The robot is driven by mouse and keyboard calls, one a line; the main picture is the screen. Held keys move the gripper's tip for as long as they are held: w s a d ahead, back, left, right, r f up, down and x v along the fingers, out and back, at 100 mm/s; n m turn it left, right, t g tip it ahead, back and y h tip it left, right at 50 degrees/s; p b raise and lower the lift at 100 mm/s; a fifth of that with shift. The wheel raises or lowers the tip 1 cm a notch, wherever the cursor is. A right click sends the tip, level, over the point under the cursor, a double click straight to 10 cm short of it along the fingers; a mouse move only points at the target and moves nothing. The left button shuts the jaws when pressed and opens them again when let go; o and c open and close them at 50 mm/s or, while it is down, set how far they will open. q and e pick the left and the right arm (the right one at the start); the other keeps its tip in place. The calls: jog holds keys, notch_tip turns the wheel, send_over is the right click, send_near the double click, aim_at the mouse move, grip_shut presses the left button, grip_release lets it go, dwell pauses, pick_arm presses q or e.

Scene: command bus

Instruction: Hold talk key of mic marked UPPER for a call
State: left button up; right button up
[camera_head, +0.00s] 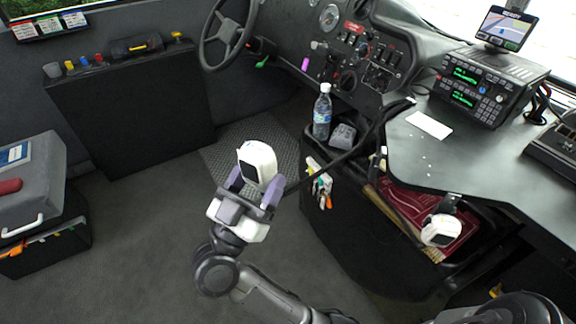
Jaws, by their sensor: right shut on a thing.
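A white hand mic with a black face (258,162) is held upright between the purple fingers of my right gripper (252,184), above the floor left of the console. A black cord runs from it up to the right towards the desk. A second white mic (440,231) hangs at a black clip near the front edge of the desk. The radio unit (490,85) with two green displays stands on the desk. I cannot read any UPPER marking on either mic, and the talk key of the held mic cannot be made out. My left gripper is not in view.
The grey desk (470,165) has a white card (429,125) on it. A water bottle (322,112) stands in the console by the cord. A steering wheel (229,35) is at the back. A grey case (30,180) is at left. The floor (140,235) between is clear.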

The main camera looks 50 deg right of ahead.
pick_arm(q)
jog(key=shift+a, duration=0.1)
pick_arm(e)
jog(key=a+r+n+t+y, duration=0.2)
jog(key=a+n+t+y, duration=0.6)
jog(key=a+t+y, duration=0.2)
jog(key=a+r+n+t+y, duration=0.2)
jog(key=a+n+t+y, duration=0.5)
jog(key=y, duration=0.7)
jog(key=a+t, duration=0.2)
jog(key=a, duration=0.1)
jog(key=shift+s+a+r+n+t, duration=0.15)
jog(key=shift+s+a+n+t, duration=0.2)
jog(key=shift+a+n+t, duration=0.05)
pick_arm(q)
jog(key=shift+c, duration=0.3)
pick_arm(e)
jog(key=shift+d, duration=0.15)
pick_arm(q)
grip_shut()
